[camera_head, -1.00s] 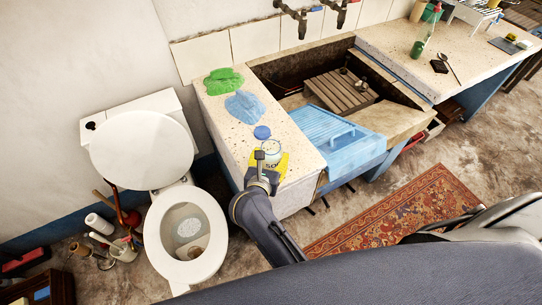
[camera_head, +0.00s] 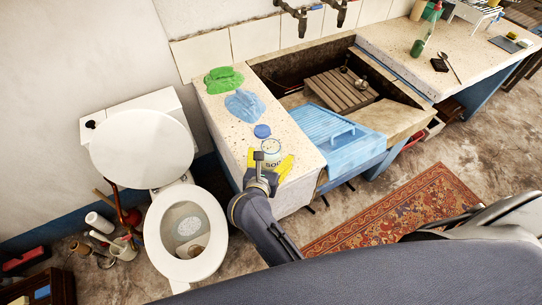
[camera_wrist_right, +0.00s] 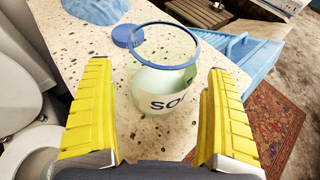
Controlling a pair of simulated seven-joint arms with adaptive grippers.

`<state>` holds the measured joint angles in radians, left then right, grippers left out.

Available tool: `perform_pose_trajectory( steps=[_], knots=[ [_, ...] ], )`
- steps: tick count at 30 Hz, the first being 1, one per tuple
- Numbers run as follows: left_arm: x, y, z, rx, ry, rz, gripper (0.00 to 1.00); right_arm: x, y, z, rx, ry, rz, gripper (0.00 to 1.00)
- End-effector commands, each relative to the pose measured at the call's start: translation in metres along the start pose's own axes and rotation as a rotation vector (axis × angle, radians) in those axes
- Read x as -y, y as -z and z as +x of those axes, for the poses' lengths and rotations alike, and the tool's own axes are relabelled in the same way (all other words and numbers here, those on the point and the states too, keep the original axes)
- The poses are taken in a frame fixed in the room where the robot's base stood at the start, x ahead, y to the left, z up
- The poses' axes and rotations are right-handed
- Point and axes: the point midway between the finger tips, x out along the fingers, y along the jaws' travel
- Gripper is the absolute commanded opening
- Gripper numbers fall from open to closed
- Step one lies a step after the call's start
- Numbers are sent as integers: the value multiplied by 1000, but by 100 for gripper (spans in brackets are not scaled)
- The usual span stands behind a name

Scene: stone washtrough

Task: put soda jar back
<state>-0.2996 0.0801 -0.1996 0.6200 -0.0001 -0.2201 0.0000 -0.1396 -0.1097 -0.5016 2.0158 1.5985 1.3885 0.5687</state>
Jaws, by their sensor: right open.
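The soda jar (camera_head: 272,151) stands upright on the left counter end of the stone trough. It is a pale, clear jar with a blue rim and dark lettering, and its top is open. The jar also fills the middle of the right wrist view (camera_wrist_right: 165,92). A round blue lid (camera_head: 262,131) lies flat on the counter behind it, also seen in the right wrist view (camera_wrist_right: 122,36). My right gripper (camera_head: 268,165) is open, its yellow fingers on the near side of the jar, one toward each side, with gaps to the glass. My left gripper is not in view.
Green (camera_head: 223,80) and blue cloths (camera_head: 245,106) lie behind the lid. A blue washboard-like tray (camera_head: 322,137) bridges the trough to the right. A toilet (camera_head: 186,235) stands left of the counter. A patterned rug (camera_head: 400,215) lies on the floor.

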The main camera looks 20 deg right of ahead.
Motion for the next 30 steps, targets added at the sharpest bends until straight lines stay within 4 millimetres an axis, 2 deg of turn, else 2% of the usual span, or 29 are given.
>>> perform_pose_trajectory(
  steps=[9, 30],
  knots=[
    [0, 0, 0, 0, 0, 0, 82, 0, -1, -29, 0, -1, 1, 89],
    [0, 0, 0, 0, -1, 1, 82, 0, -1, -30, 1, -1, 0, 89]
  ],
)
